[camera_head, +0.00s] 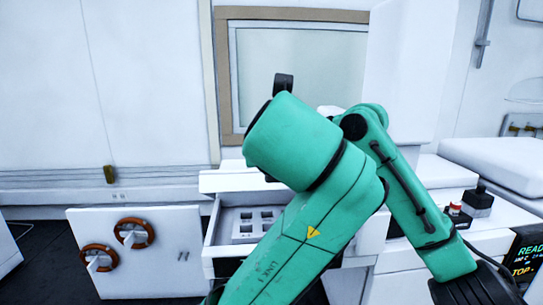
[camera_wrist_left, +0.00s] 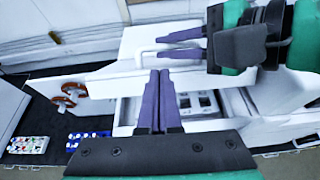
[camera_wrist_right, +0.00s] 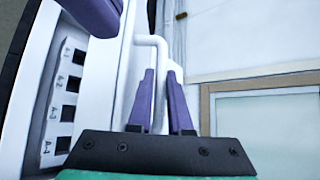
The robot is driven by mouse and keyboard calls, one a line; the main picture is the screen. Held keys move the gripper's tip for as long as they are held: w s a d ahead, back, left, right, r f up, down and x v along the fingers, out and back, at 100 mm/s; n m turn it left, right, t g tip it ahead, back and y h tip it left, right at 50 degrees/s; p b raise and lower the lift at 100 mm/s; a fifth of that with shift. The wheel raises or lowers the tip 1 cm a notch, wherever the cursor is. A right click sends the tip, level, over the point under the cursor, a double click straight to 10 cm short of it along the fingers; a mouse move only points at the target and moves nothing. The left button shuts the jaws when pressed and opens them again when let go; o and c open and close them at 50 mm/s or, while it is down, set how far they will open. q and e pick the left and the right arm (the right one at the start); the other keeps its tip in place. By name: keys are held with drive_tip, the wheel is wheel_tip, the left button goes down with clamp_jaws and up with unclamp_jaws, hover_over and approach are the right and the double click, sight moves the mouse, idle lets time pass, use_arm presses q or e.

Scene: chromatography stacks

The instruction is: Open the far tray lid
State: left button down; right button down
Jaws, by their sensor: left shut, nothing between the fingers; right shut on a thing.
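The tray (camera_head: 212,232) is a white open-topped box with square slots inside, partly hidden behind my green arm in the head view. A white lid panel (camera_wrist_left: 165,36) stands raised at the tray's back side. A white bent handle (camera_wrist_right: 161,62) sticks out from it. My right gripper (camera_wrist_right: 163,75) is shut on this handle, its purple fingers on either side. My left gripper (camera_wrist_left: 158,75) is shut and empty, in front of the tray in the left wrist view. Both grippers are hidden in the head view. Slots labelled A-1 to A-4 (camera_wrist_right: 72,85) show in the right wrist view.
A white panel with two orange-ringed handles (camera_head: 133,233) stands at the left. A red button (camera_head: 455,208) and a lit display (camera_head: 523,255) are at the right. Racks of coloured vials (camera_wrist_left: 28,145) lie low at the left. My two arms are close together over the tray.

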use_arm(q)
drive_tip(key=x, duration=0.6)
drive_tip(key=shift+w+f, duration=0.2)
drive_tip(key=shift+w, duration=0.15)
use_arm(e)
drive_tip(key=shift+f, duration=0.1)
use_arm(q)
drive_tip(key=shift+r, duration=0.1)
drive_tip(key=shift+w+a+r, duration=0.15)
drive_tip(key=shift+w+r, duration=0.4)
drive_tip(key=shift+w, duration=0.15)
use_arm(e)
drive_tip(key=shift+a, duration=0.15)
use_arm(q)
drive_tip(key=shift+w, duration=0.1)
use_arm(e)
drive_tip(key=shift+s+a, duration=0.15)
drive_tip(key=c, duration=1.1)
unclamp_jaws()
use_arm(q)
drive_tip(key=shift+f, duration=0.1)
